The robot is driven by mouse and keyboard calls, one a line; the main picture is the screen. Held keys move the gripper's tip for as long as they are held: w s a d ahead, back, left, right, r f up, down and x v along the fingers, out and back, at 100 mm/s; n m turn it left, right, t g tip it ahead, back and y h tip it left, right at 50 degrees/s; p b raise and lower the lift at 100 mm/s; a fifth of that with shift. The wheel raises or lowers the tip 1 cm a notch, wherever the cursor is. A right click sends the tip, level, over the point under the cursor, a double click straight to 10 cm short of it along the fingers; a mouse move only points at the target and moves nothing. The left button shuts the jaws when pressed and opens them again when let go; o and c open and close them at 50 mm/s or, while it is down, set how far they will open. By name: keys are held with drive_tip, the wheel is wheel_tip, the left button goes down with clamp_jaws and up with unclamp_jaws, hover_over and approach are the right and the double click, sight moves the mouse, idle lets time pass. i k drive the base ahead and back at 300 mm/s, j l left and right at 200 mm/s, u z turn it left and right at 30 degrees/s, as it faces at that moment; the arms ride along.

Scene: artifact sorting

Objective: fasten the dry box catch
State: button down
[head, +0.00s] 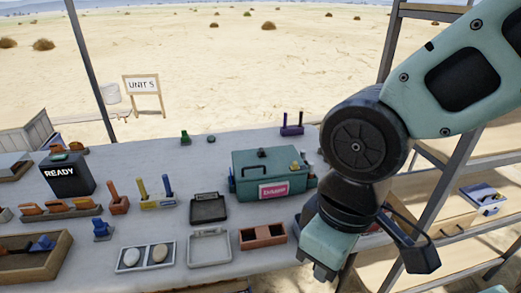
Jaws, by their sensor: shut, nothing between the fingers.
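A teal box (250,163), which looks like the dry box, stands on the grey table with its lid down. It has a dark handle on top and a pink label (273,189) on its front. Small fittings show at its sides, but I cannot tell which is the catch or how it sits. My gripper (322,271) points down, in front of the box and to its right, nearer to me and apart from it. It is shut and empty. My arm may hide what lies just right of the box.
In front of the box are a dark tray (208,219), a grey tray (190,249) and a brown divided tray (243,239). A purple holder (292,131) stands behind it. Shelves (465,208) are on the right. A black READY box (67,186) stands at left.

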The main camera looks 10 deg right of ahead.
sight(295, 166)
drive_tip(key=i+u, duration=0.35)
drive_tip(key=i+l+u, duration=0.15)
drive_tip(key=u, duration=0.2)
drive_tip(key=i+l+u, duration=0.2)
drive_tip(key=u, duration=0.15)
